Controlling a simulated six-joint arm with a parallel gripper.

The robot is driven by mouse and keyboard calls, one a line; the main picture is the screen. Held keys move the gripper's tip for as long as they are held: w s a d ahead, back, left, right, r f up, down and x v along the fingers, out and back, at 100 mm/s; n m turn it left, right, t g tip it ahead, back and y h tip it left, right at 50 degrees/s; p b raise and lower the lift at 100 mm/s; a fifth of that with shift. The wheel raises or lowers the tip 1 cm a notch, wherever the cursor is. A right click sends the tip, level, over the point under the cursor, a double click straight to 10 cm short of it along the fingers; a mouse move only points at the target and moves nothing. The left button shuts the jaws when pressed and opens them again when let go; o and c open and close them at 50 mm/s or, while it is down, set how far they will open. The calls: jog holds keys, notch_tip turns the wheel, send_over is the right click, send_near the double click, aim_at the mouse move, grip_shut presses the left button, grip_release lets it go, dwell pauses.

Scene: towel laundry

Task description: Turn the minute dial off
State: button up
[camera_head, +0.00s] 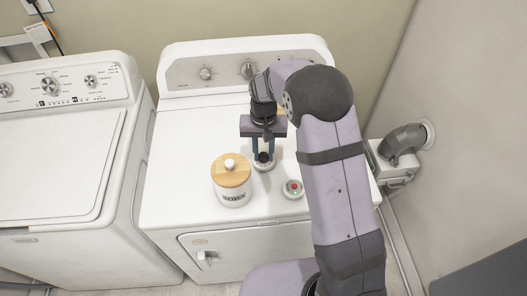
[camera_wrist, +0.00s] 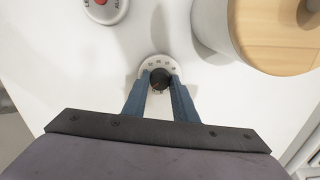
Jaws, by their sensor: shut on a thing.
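The minute dial (camera_head: 263,166) is a small round white base on top of the dryer, with a dark knob in its middle. In the wrist view the dial (camera_wrist: 153,66) shows dark marks around its rim and the black knob (camera_wrist: 160,78). My gripper (camera_head: 263,154) points straight down over the dial. In the wrist view my gripper's blue fingers (camera_wrist: 160,84) are shut on the black knob, one on each side. Part of the dial is hidden by the fingers, and I cannot read its setting.
A white jar (camera_head: 232,194) with a wooden lid stands close to the left of the dial. A small round device with a red button (camera_head: 293,188) sits to the front right. The dryer's control panel (camera_head: 225,72) is behind. A washer (camera_head: 60,165) stands at the left.

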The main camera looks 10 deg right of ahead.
aim_at(263, 155)
jog(key=n, duration=1.1)
jog(key=shift+w+r+n+b, duration=0.1)
jog(key=shift+n+b, duration=0.2)
dwell(0.5)
jog(key=o, duration=1.1)
notch_tip(263, 155, up, 6)
jog(key=shift+f+b, duration=0.25)
jog(key=shift+b, duration=0.8)
jog(key=shift+r, duration=0.9)
